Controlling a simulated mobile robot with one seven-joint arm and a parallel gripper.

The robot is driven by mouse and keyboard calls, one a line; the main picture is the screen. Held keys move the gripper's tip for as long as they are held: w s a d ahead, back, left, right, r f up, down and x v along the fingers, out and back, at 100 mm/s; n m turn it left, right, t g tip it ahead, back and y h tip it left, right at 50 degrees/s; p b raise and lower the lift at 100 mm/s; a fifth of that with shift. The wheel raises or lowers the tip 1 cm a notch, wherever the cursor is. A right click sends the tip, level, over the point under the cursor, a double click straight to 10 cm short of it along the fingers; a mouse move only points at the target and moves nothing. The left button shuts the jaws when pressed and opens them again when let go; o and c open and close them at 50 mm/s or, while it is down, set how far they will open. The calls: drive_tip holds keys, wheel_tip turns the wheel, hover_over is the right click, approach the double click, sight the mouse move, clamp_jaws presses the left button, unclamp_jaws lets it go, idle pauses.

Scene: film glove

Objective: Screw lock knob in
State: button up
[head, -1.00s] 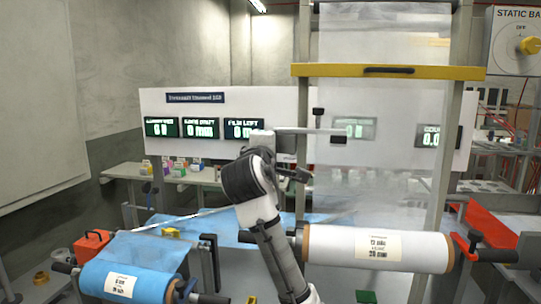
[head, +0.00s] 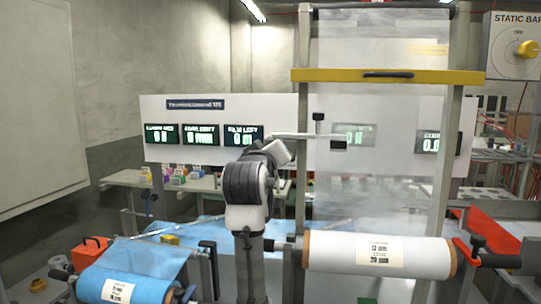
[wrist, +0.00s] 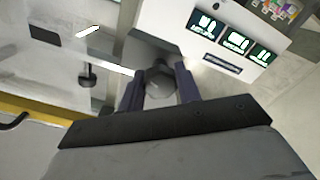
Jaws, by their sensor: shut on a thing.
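In the wrist view, my gripper (wrist: 158,76) is shut on a grey rounded piece (wrist: 160,83) that looks like the lock knob. Its far end and any thread are hard to make out. In the head view my gripper and the piece are hidden behind my own arm, in front of the white display panel. A pale horizontal bar (head: 300,136) with black fittings (head: 318,117) runs just right of my arm. It also shows in the wrist view (wrist: 108,65). I cannot tell whether the held piece touches anything.
A white film roll (head: 335,250) lies at lower right, with a red bracket (head: 461,250) at its end. A blue roll (head: 100,288) and a red box (head: 90,252) are at lower left. A frame with a yellow crossbar (head: 330,75) and clear film stands right.

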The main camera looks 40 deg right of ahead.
drive_tip(key=m, duration=0.4)
drive_tip(key=shift+f+m, duration=0.15)
drive_tip(key=shift+m, duration=0.15)
drive_tip(key=m, duration=0.5)
drive_tip(key=shift+p, duration=0.3)
drive_tip(key=m, duration=0.9)
drive_tip(key=shift+m+p, duration=0.3)
drive_tip(key=m, duration=0.4)
drive_tip(key=m+p, duration=0.1)
drive_tip(key=m, duration=0.5)
drive_tip(key=m+p, duration=0.1)
drive_tip(key=m, duration=0.4)
drive_tip(key=shift+p, duration=0.3)
drive_tip(key=shift+m+p, duration=0.65)
drive_tip(key=shift+m, duration=1.35)
